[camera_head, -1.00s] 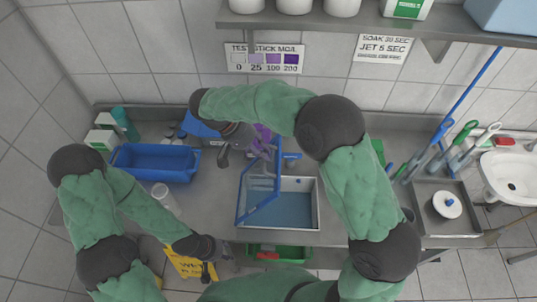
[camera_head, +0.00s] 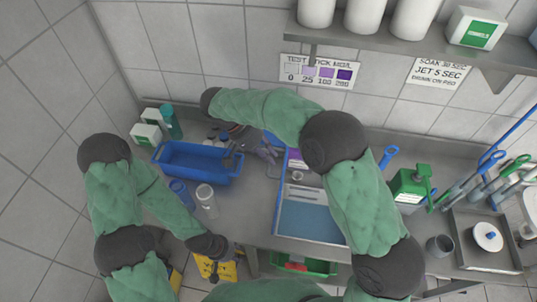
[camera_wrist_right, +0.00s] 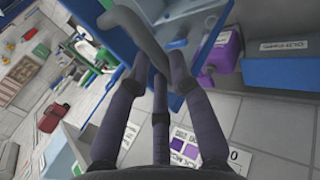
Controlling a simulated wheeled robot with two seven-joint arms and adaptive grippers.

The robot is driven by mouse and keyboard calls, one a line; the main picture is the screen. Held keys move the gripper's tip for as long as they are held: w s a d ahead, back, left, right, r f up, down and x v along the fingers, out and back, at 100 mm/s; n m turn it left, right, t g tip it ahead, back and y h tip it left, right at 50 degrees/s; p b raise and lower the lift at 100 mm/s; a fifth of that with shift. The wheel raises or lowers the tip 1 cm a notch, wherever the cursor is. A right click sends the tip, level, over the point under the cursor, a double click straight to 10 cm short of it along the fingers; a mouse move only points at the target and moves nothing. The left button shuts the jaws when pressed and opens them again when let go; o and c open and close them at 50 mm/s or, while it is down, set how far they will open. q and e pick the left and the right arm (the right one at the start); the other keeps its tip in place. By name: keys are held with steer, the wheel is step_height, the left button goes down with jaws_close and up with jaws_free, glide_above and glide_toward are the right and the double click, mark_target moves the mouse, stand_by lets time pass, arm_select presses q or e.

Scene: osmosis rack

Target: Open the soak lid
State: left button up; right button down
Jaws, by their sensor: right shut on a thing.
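The soak tank (camera_head: 297,238) is a steel basin set in the counter, with bluish liquid inside. Its blue-edged lid (camera_head: 279,195) stands raised along the tank's left side, seen nearly edge-on in the head view. My right gripper (camera_head: 268,152) is at the top of the lid, and my forearm reaches over from the right. In the right wrist view its fingers (camera_wrist_right: 160,80) are closed around a curved grey handle (camera_wrist_right: 150,38) in front of a blue panel. My left gripper (camera_head: 222,254) hangs low near the counter's front edge; its fingers are too small to read.
A blue tray (camera_head: 195,176) and a clear jar (camera_head: 206,196) stand left of the tank. A green-and-white bottle (camera_head: 408,187), a grey cup (camera_head: 439,245) and a metal tray (camera_head: 468,258) are to the right. A shelf (camera_head: 420,55) overhangs the back. A yellow sign (camera_head: 228,270) is below.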

steer(key=shift+s+f, duration=0.35)
steer(key=shift+f, duration=0.5)
steer(key=c, duration=1.3)
jaws_free()
steer(key=shift+o, duration=1)
steer(key=shift+w+d, duration=0.1)
steer(key=shift+w, duration=0.05)
steer(key=v, duration=1.2)
steer(key=shift+w, duration=0.25)
